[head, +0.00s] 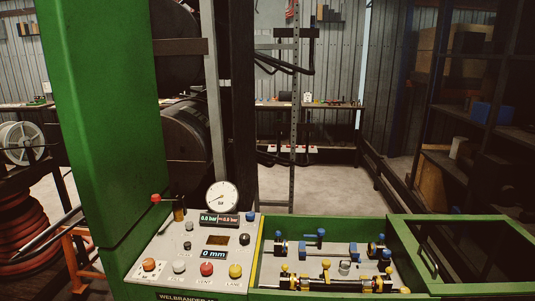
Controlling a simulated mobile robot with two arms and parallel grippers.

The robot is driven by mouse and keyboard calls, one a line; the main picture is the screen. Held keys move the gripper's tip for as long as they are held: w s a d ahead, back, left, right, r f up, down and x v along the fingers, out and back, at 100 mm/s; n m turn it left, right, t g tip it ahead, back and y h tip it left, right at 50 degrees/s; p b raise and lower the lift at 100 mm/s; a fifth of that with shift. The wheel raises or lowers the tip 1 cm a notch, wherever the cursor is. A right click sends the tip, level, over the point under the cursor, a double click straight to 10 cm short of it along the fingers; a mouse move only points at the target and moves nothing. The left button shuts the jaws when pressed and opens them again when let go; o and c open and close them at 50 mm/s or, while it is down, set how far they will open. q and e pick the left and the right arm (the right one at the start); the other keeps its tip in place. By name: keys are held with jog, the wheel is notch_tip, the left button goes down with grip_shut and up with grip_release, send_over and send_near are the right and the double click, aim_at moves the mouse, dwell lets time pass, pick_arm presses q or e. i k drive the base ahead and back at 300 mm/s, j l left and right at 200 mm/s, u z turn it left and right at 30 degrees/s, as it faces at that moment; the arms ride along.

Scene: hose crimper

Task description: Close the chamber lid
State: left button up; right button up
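The green chamber (350,223) is an open box at the lower right of the head view. Its inside is exposed, with several blue-capped fittings (320,236) and a black hose piece with yellow-knobbed clamps (332,284) in it. A green frame with a dark window opening, which looks like the chamber lid (462,220), lies off to the right of the chamber and does not cover it. Its right and near parts are cut off by the picture edge. Neither of my grippers is in view.
A control panel (170,240) with coloured buttons, displays and a round gauge (222,195) stands left of the chamber. A tall green column (100,110) rises at the left. Dark shelving (475,130) stands behind the lid. Open floor (335,182) shows behind the machine.

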aim_at(429, 274)
jog(key=z, duration=1.45)
jog(key=i+j, duration=0.15)
jog(key=i, duration=0.3)
jog(key=i+j, duration=0.15)
jog(key=i, duration=0.25)
